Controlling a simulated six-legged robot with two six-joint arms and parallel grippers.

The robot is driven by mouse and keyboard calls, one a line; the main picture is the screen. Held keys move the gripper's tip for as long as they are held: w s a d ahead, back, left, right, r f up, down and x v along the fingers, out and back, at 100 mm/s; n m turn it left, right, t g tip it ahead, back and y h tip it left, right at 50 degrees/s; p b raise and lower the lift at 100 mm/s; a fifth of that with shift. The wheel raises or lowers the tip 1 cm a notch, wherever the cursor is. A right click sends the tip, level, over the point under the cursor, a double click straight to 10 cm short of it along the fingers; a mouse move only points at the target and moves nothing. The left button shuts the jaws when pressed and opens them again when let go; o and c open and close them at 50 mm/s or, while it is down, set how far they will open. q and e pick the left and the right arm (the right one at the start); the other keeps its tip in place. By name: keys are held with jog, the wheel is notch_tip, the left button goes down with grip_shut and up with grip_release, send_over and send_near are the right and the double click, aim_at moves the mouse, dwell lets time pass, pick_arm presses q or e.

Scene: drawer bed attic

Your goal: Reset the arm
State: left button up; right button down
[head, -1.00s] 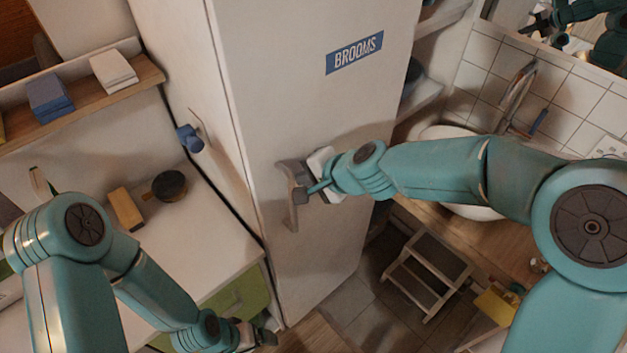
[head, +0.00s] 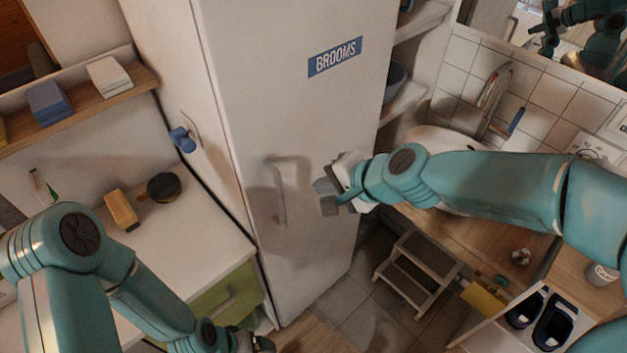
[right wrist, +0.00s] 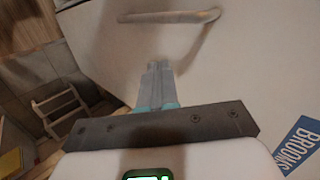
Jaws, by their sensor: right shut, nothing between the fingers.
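My right gripper (head: 328,196) is shut and empty in front of the white broom cupboard door (head: 300,130). It stands to the right of the door handle (head: 280,190), apart from it. In the right wrist view, my shut right fingers (right wrist: 157,75) point toward the door, with the handle (right wrist: 170,17) beyond them. My left arm reaches down at the lower left of the head view, and its gripper (head: 262,343) is partly cut off at the bottom edge, so its jaws cannot be made out.
A step stool (head: 418,275) stands on the floor at right, below a washbasin (head: 436,138). A blue knob (head: 182,139) sticks out left of the cupboard.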

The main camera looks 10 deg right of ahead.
jog(key=s+d+f+g+h+b, duration=0.1)
jog(key=s+f+g, duration=0.15)
jog(key=f, duration=0.45)
jog(key=s+d+f+g, duration=0.1)
jog(key=s+d+f, duration=0.15)
jog(key=f, duration=0.55)
jog(key=s+d+f+g+h+b, duration=0.1)
jog(key=s+f+g, duration=0.15)
jog(key=f, duration=0.45)
jog(key=s+f+n, duration=0.7)
jog(key=s+f, duration=0.6)
jog(key=shift+n+g, duration=0.3)
jog(key=shift+g, duration=0.1)
jog(key=shift+a+f, duration=0.1)
